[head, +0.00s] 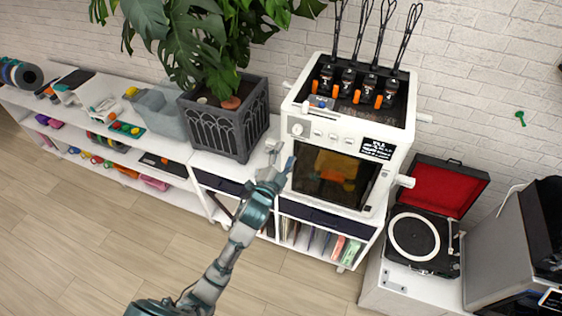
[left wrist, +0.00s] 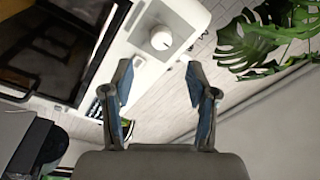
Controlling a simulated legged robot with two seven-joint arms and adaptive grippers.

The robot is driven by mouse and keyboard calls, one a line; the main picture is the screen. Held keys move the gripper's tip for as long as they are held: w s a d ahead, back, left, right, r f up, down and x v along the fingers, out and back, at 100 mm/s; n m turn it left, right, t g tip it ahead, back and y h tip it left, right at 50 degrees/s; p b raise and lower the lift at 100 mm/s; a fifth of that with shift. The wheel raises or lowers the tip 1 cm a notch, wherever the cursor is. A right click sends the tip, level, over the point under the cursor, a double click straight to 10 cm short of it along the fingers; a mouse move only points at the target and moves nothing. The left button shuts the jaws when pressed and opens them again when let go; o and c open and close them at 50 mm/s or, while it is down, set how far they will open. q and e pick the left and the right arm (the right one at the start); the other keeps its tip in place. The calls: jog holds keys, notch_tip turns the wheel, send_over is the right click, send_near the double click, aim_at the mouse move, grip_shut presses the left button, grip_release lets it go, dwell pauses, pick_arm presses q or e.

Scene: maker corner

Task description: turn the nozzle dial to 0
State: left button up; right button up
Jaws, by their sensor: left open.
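The nozzle dial (head: 297,129) is a round white knob at the left of the front panel of a white printer-like machine (head: 394,143). In the left wrist view the dial (left wrist: 161,38) shows larger, beyond the fingertips and roughly between them. Its number marks are too small to read. My left gripper (head: 281,157) is below and a little left of the dial in the head view. In the left wrist view the left gripper (left wrist: 158,84) is open, with nothing between its fingers and a visible gap to the dial. My right gripper is not in view.
A dark planter (head: 226,126) with a large leafy plant stands close to the machine's left side. Several small buttons sit right of the dial, above the dark window (head: 334,177). A record player (head: 424,235) stands at the right. The floor in front is clear.

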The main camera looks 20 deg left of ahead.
pick_arm(q)
jog(key=s, duration=0.3)
jog(key=shift+s+f, duration=0.15)
jog(key=shift+s, duration=0.05)
